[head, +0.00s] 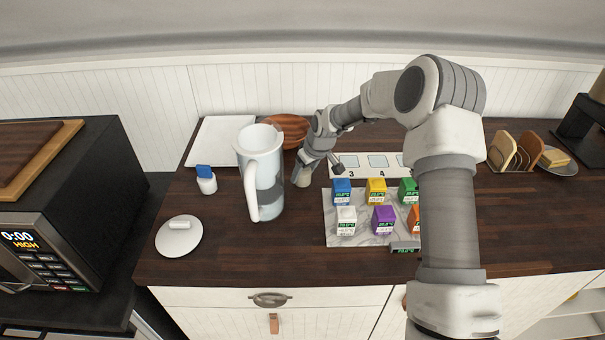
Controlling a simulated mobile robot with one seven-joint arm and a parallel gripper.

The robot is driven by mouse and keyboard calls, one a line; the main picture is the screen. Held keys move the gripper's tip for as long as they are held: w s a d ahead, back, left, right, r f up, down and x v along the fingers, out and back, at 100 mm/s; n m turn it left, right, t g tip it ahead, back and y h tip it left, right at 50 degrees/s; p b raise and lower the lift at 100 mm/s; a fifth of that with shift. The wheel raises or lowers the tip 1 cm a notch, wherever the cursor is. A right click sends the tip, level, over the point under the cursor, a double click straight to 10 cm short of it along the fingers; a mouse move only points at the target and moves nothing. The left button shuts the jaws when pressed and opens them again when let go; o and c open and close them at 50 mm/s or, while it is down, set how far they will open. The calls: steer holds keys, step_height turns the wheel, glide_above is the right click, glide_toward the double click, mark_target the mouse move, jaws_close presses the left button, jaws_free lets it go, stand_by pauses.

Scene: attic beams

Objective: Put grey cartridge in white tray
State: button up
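A grey cartridge (405,247) lies at the front right edge of the marble board (335,232), partly hidden behind my arm. Two white flat things are in view: a plain white rectangle (215,140) at the back left, and a white strip (348,172) with numbered grey squares behind the cartridges. I cannot tell for certain which is the white tray. My gripper (301,176) is low over the counter, between the clear pitcher and the marble board, away from the grey cartridge. A small pale object shows at its tip; the fingers are too small and hidden to read.
Blue (342,191), yellow (376,190), green (408,191), white (346,220), purple (383,219) and orange (414,218) cartridges stand on the board. A clear pitcher (262,172) is left of my gripper, a brown bowl (287,128) behind.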

jaws_close()
steer(key=shift+r, duration=0.1)
step_height(320, 180, up, 4)
steer(key=shift+r+b, duration=0.1)
steer(key=shift+b, duration=0.2)
steer(key=s+d+r, duration=0.4)
steer(key=d+r, duration=0.2)
steer(key=d, duration=0.4)
steer(key=shift+s+d+r+b, duration=0.3)
steer(key=shift+d+b, duration=0.1)
steer(key=shift+b, duration=0.05)
